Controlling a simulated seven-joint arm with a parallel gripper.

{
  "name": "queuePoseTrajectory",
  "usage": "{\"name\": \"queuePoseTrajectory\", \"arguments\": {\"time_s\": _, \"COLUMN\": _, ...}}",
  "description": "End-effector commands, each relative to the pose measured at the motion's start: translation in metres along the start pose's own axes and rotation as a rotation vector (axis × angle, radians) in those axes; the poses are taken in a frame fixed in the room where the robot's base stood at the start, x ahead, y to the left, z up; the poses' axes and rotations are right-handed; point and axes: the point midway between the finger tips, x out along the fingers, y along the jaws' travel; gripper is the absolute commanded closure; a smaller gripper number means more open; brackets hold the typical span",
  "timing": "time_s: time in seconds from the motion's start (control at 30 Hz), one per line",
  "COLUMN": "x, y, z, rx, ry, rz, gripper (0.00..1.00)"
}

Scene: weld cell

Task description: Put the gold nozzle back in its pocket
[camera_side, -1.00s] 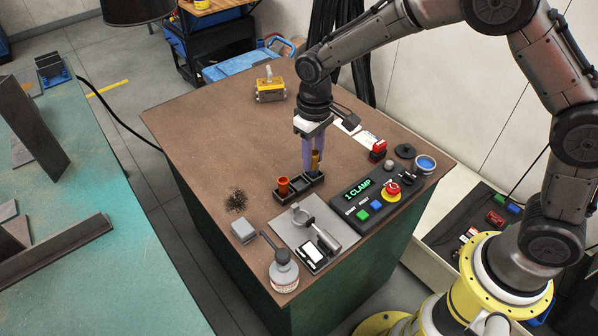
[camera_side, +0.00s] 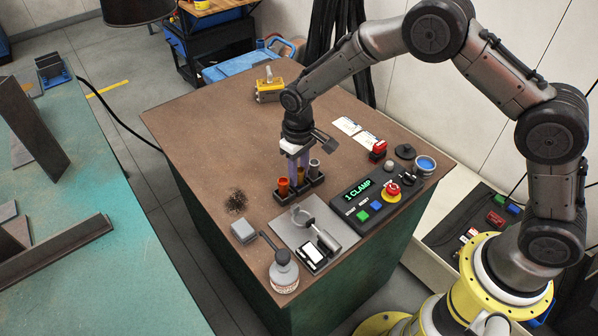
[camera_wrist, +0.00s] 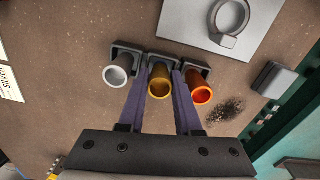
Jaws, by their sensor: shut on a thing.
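The gold nozzle (camera_wrist: 159,84) is between the two purple fingers of my gripper (camera_wrist: 161,88), which is shut on it. It is at the middle pocket of the black rack (camera_side: 308,190); I cannot tell whether its base is fully seated. In the side view my gripper (camera_side: 299,176) points down at the rack's middle, and the fingers partly hide the gold nozzle. An orange-copper nozzle (camera_side: 283,187) stands in the left pocket and a silver nozzle (camera_side: 314,167) in the right one. In the wrist view the silver nozzle (camera_wrist: 118,70) is left and the orange one (camera_wrist: 201,92) right.
The neighbouring nozzles are close to my fingers on both sides. A grey plate with a ring clamp (camera_side: 302,217) lies in front of the rack. A control box (camera_side: 376,198) reading "1 CLAMP" is to its right. The bench top behind and left is mostly clear.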

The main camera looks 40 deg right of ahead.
Motion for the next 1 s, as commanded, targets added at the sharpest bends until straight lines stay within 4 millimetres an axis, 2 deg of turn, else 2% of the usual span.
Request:
{"name": "queuePoseTrajectory", "arguments": {"time_s": 0.1, "x": 0.003, "y": 0.000, "z": 0.000, "rx": 0.000, "ry": -0.001, "rz": 0.000, "gripper": 1.00}}
{"name": "queuePoseTrajectory", "arguments": {"time_s": 0.13, "x": 0.003, "y": 0.000, "z": 0.000, "rx": 0.000, "ry": -0.001, "rz": 0.000, "gripper": 0.64}}
{"name": "queuePoseTrajectory", "arguments": {"time_s": 0.2, "x": 0.003, "y": 0.000, "z": 0.000, "rx": 0.000, "ry": -0.001, "rz": 0.000, "gripper": 0.55}}
{"name": "queuePoseTrajectory", "arguments": {"time_s": 0.47, "x": 0.003, "y": 0.000, "z": 0.000, "rx": 0.000, "ry": -0.001, "rz": 0.000, "gripper": 0.55}}
{"name": "queuePoseTrajectory", "arguments": {"time_s": 0.63, "x": -0.009, "y": 0.000, "z": 0.000, "rx": 0.000, "ry": 0.001, "rz": 0.000, "gripper": 0.55}}
{"name": "queuePoseTrajectory", "arguments": {"time_s": 1.0, "x": -0.081, "y": 0.000, "z": 0.000, "rx": 0.000, "ry": 0.003, "rz": 0.000, "gripper": 0.55}}
